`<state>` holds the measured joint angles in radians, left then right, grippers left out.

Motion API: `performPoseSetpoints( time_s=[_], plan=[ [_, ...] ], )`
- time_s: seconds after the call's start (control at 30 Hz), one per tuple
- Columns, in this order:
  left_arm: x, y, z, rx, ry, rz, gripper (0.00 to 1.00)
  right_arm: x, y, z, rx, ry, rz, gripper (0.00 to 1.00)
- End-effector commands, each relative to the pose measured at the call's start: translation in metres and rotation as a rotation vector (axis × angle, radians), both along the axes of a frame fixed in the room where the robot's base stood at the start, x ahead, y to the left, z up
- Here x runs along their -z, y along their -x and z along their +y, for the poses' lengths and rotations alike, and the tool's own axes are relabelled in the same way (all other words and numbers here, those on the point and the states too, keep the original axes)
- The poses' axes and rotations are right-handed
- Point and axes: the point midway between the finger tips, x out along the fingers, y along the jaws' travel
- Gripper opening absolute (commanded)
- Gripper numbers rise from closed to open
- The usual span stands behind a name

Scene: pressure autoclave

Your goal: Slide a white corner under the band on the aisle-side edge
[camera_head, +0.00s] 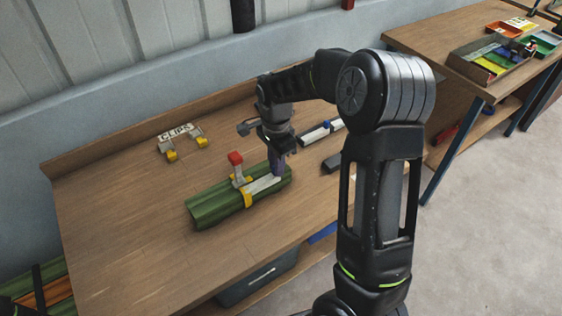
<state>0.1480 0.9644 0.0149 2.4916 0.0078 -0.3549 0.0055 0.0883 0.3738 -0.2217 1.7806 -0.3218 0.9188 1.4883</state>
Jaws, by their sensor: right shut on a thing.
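A green bundle (212,208) lies on the wooden bench with a yellow band (246,199) around it. A clamp with a red top (236,158) stands on the bundle at the band. A white corner (261,185) lies along the top of the bundle, right of the band. Its left end is close to the band; I cannot tell whether it is under it. My right gripper (277,171) points down and is shut on the right end of the white corner. My left gripper is not in view.
A "CLIPS" label (179,132) with yellow-tipped clips (201,142) is at the back left of the bench (110,220). White pieces (316,134) and a dark block (331,163) lie right of the bundle. The bench's front left is clear. A second table with coloured trays (491,59) stands at right.

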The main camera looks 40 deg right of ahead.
Motion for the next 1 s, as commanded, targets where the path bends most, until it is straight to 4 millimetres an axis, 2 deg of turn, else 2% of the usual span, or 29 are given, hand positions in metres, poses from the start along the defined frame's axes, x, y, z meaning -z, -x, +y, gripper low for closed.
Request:
performPoseSetpoints(
  time_s=[0.5, 0.97, 1.0],
  plan=[
    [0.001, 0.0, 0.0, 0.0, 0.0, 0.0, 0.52, 0.0, -0.001, 0.03, -0.002, 0.0, -0.001, 0.0],
    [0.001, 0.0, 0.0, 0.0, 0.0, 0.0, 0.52, 0.0, -0.001, 0.033, 0.0, 0.001, -0.001, 0.0],
    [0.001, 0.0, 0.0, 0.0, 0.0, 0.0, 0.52, 0.0, -0.001, 0.033, 0.0, 0.001, -0.001, 0.19]
  ],
)
